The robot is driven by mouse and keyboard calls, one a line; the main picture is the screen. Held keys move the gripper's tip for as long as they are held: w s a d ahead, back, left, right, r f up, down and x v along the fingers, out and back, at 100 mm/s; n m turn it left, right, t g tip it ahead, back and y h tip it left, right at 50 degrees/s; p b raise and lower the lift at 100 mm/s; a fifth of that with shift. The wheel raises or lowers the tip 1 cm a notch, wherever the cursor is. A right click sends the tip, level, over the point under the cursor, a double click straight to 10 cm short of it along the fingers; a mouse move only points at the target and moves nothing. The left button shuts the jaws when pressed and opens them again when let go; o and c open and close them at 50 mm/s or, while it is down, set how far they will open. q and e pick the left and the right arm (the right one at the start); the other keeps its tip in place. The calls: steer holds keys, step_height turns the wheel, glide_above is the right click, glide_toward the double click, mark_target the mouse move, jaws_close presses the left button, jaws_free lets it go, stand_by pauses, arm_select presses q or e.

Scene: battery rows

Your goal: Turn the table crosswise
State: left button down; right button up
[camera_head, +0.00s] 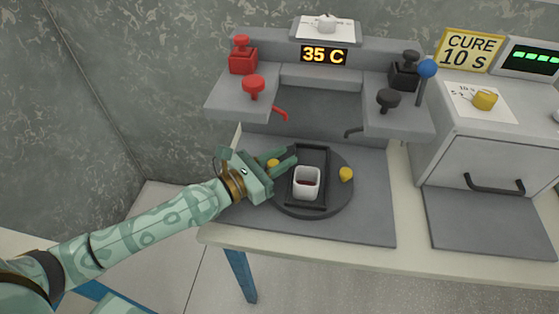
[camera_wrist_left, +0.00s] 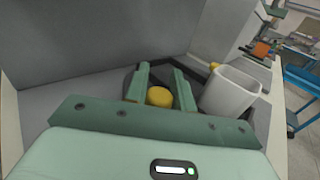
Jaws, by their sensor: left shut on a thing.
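The round dark turntable (camera_head: 338,196) lies flat on the grey plate of the bench. It has a yellow knob (camera_head: 346,174) at its right side and another yellow knob (camera_head: 272,163) at its left side. A long black tray (camera_head: 310,153) sits on it, running front to back. A white cup (camera_head: 307,184) with something dark red inside stands at the tray's front end; the cup also shows in the left wrist view (camera_wrist_left: 231,92). My left gripper (camera_head: 284,160) is shut on the left knob, which shows between its fingers in the left wrist view (camera_wrist_left: 159,97).
Behind the turntable stands a grey machine with red levers (camera_head: 253,86) left, black levers (camera_head: 388,98) right and a "35 C" display (camera_head: 324,55). A grey oven (camera_head: 488,160) with a "CURE 10 S" sign (camera_head: 469,48) stands right. The plate before the turntable is clear.

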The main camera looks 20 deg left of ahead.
arm_select(q)
steer(key=shift+w, duration=0.1)
arm_select(e)
steer(key=shift+f, duration=0.1)
stand_by(0.3)
arm_select(q)
steer(key=c, duration=1.2)
jaws_free()
steer(key=shift+o, duration=0.2)
steer(key=shift+r+p, duration=0.3)
steer(key=shift+r, duration=0.1)
step_height(320, 180, up, 3)
steer(key=p, duration=0.2)
steer(key=shift+p, duration=0.35)
steer(key=s+d+r+p, duration=0.4)
steer(key=s+r+p, duration=0.5)
steer(key=s, duration=0.4)
steer(key=shift+s+p, duration=0.2)
steer(key=shift+p, duration=0.6)
arm_select(e)
steer(key=w+r, duration=0.2)
steer(key=r, duration=0.4)
steer(key=w+r+t, duration=0.1)
steer(key=w+r, duration=0.1)
steer(key=r, duration=0.5)
steer(key=shift+w+r, duration=0.15)
steer(key=shift+w, duration=0.1)
